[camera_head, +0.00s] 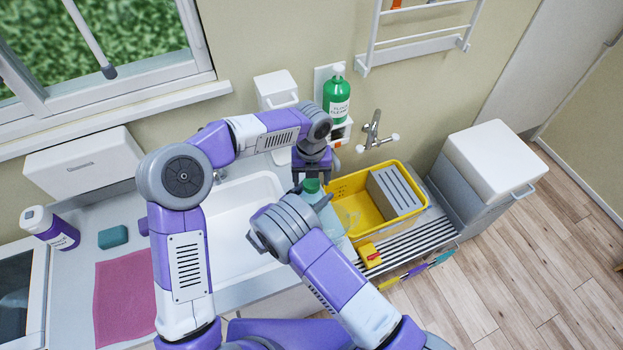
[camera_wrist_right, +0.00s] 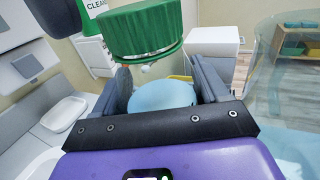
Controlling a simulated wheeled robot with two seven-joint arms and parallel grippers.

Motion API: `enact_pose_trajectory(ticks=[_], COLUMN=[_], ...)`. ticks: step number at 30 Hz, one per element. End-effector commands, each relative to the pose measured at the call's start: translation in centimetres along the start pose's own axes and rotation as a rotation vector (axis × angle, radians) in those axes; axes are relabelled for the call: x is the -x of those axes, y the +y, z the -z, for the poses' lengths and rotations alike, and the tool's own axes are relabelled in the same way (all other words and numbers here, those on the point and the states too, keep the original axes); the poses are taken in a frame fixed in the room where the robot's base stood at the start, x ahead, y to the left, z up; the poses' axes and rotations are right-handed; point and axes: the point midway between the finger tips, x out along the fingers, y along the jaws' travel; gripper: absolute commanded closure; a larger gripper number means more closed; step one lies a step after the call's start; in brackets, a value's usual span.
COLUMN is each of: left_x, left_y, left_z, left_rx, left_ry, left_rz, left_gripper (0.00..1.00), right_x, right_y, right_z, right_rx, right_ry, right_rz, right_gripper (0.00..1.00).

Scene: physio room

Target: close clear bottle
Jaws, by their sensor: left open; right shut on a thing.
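The clear bottle (camera_head: 327,216), with pale blue contents, stands by the sink's right side, partly hidden by my right arm. A ribbed green cap (camera_head: 312,186) is at its top; it shows large in the right wrist view (camera_wrist_right: 145,30). I cannot tell whether the cap is seated. My left gripper (camera_head: 311,180) is open, pointing down around the cap. My right gripper (camera_wrist_right: 162,76) is shut on the bottle, with pale blue showing between its fingers below the cap. In the head view, my right wrist hides its fingers.
A yellow basin (camera_head: 345,192) with a grey ridged block stands on the drainer right of the bottle, a small yellow item (camera_head: 369,255) in front. A green soap dispenser (camera_head: 337,98) and tap (camera_head: 374,134) are behind. The sink (camera_head: 238,240) is left of the bottle.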

Motion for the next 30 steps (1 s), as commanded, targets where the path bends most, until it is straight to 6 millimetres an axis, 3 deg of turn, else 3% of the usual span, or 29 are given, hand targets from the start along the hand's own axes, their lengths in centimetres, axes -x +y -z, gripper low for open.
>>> enact_pose_trajectory(ticks=[6,20,23,30], left_x=[2.9,3.2,3.3,3.9], left_y=[-0.1,-0.1,0.0,0.0], left_z=[0.0,0.0,0.0,0.0], left_rx=[-0.001,0.060,0.181,0.644], left_ry=[-0.002,0.001,0.001,0.001], left_rz=[0.002,0.001,-0.001,-0.004], left_gripper=[0.26,0.30,0.30,0.30], right_x=[0.0,0.0,0.0,0.0], right_y=[0.0,0.0,0.0,0.0], right_z=[0.1,0.1,0.1,0.1], right_rx=[0.001,0.001,0.001,0.001], right_ry=[0.002,0.001,0.001,0.001], right_rz=[0.000,0.000,0.000,0.000], right_gripper=[1.00,1.00,1.00,1.00])
